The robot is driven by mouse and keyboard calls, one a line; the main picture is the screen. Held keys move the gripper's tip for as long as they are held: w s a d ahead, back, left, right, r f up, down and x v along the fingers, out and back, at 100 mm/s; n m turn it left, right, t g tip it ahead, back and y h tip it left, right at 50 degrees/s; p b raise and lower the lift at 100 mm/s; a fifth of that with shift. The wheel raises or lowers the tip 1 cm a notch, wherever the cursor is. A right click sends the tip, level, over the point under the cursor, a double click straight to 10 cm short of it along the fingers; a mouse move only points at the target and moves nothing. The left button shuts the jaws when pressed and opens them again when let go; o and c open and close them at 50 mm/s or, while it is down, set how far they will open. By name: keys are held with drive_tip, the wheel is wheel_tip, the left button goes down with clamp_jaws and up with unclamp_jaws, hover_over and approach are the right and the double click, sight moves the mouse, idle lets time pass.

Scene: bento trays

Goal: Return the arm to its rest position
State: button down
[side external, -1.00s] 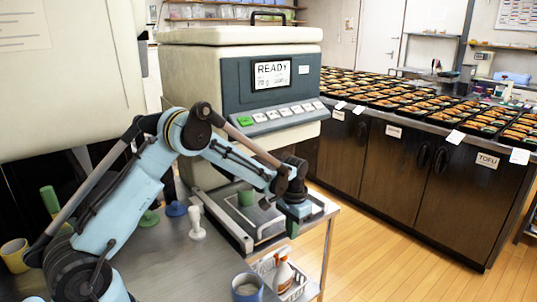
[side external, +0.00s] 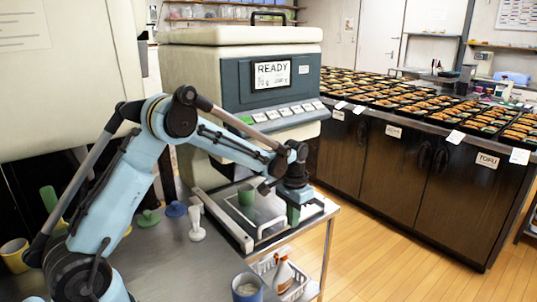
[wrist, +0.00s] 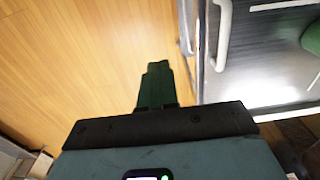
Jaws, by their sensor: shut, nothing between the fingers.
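My arm reaches from the left over the steel table. My gripper (side external: 292,214) points down at the right edge of the table, beside the machine's metal tray frame. In the wrist view its dark green fingers (wrist: 155,88) are together, with nothing between them, above the wooden floor. A green cup-like piece (side external: 246,195) stands on the tray area to the left of my gripper, apart from it. No bento tray is in my gripper.
A machine (side external: 240,95) with a READY screen stands behind my arm. White, blue and green pieces (side external: 196,222) stand on the table (side external: 180,262). A blue-grey cup (side external: 246,288) is near the front. Many bento trays (side external: 400,98) cover the counter behind. Floor is clear at right.

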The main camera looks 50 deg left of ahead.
drive_tip(key=s+d+r+t, duration=0.2)
drive_tip(key=s+r, duration=0.2)
drive_tip(key=r, duration=0.4)
drive_tip(key=s+d+r+t, duration=0.2)
drive_tip(key=s, duration=0.5)
drive_tip(key=s+d+r+t, duration=0.2)
drive_tip(key=s+d+t, duration=0.1)
drive_tip(key=s, duration=0.5)
drive_tip(key=shift+r, duration=0.3)
